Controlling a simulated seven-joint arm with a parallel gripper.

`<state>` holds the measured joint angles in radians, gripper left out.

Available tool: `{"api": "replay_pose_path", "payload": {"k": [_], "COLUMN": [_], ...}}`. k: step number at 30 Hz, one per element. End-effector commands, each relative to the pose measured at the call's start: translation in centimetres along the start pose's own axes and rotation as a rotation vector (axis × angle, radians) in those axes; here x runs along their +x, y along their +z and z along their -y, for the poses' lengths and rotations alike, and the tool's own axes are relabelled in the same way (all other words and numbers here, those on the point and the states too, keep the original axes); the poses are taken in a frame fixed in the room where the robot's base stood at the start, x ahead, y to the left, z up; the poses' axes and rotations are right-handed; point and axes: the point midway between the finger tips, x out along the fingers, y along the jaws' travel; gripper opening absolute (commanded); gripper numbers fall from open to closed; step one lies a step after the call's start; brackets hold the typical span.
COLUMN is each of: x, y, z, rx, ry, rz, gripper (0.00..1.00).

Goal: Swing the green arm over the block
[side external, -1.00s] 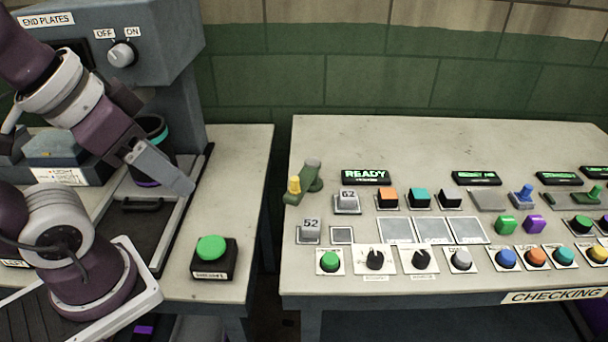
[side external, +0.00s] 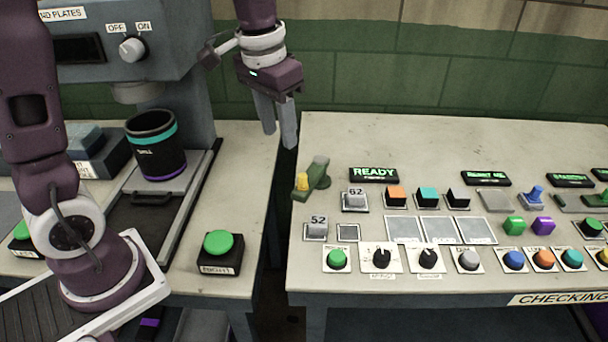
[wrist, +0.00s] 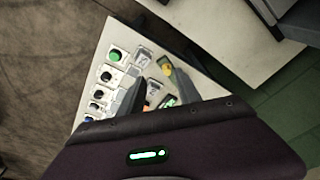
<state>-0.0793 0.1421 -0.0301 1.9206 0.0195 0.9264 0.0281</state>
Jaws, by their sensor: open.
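The green arm (side external: 314,180) stands near the left edge of the checking table, with a yellow tip at its near end and a grey-green pivot at its far end. It also shows in the wrist view, where its yellow tip (wrist: 167,71) lies between my fingers. A block marked 62 (side external: 355,197) sits on a plate to the right of the arm, and a block marked 52 (side external: 317,229) sits nearer the front. My gripper (side external: 278,140) is open and empty, pointing down above the gap between the tables, to the upper left of the green arm.
Right of the blocks are coloured cubes (side external: 427,195), grey plates (side external: 440,230) and a front row of buttons and knobs (side external: 429,258). A lit READY sign (side external: 374,174) stands behind block 62. On the left table are a black sleeve (side external: 155,146) and a green button (side external: 217,244).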

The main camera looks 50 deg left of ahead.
Motion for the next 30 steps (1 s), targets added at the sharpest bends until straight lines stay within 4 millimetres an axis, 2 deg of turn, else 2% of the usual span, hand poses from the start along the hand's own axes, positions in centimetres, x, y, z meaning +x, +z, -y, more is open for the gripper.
{"api": "replay_pose_path", "payload": {"k": [1,3,6,10,18,23,30], "x": [2.5,5.5,8.5,10.3,15.3,16.7,16.7], "y": [-1.8,-3.7,-5.1,-5.6,-4.7,-4.5,-4.5], "z": [0.3,0.7,1.1,1.2,1.1,1.0,1.0], "rx": [-0.002,-0.004,-0.007,-0.008,-0.008,-0.008,-0.008], "ry": [0.004,0.009,0.014,0.017,0.017,0.017,0.017], "rz": [0.047,0.093,0.135,0.155,0.157,0.153,0.152], "gripper": [0.40,0.40,0.40,0.40,0.40,0.40,0.38]}}
